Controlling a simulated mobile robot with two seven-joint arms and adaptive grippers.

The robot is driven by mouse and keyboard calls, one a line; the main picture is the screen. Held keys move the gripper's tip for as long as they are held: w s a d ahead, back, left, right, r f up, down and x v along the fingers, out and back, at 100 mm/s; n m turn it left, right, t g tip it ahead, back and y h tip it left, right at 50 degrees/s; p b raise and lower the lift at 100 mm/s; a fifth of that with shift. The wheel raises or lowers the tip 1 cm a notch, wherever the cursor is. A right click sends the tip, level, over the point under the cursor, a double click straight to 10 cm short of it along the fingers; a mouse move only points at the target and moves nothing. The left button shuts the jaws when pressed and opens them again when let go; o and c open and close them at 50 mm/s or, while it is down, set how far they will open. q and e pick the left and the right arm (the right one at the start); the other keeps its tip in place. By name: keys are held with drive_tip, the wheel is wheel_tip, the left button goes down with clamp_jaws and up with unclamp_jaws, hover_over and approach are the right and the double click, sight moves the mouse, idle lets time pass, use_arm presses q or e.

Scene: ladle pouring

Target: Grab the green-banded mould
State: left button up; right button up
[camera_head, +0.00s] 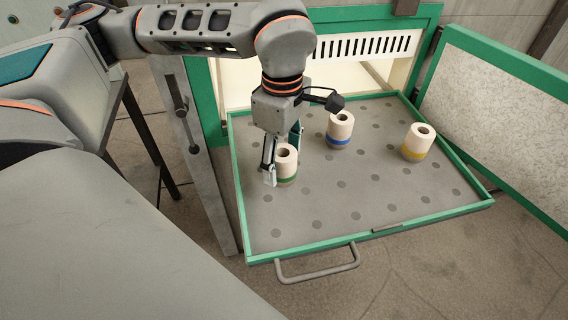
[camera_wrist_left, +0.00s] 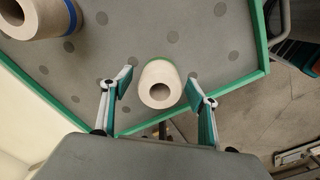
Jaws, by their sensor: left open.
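The green-banded mould (camera_head: 286,163) is a cream cylinder with a hole in its top and a green band low down. It stands upright on the left part of the pulled-out tray (camera_head: 318,250). My left gripper (camera_head: 283,172) is open, pointing down at the mould, with one finger on each side of it. In the left wrist view the mould (camera_wrist_left: 160,86) shows between the two open fingers (camera_wrist_left: 162,92), with a gap visible on each side. Part of its far side is hidden in the head view. My right gripper is not in view.
A blue-banded mould (camera_head: 340,130) and a yellow-banded mould (camera_head: 418,142) stand further right on the tray. The tray has a green rim and a front handle (camera_head: 318,266). An open green-framed door (camera_head: 500,110) stands at the right. The front of the tray is clear.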

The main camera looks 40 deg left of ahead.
use_arm(q)
drive_tip(key=c, duration=1.4)
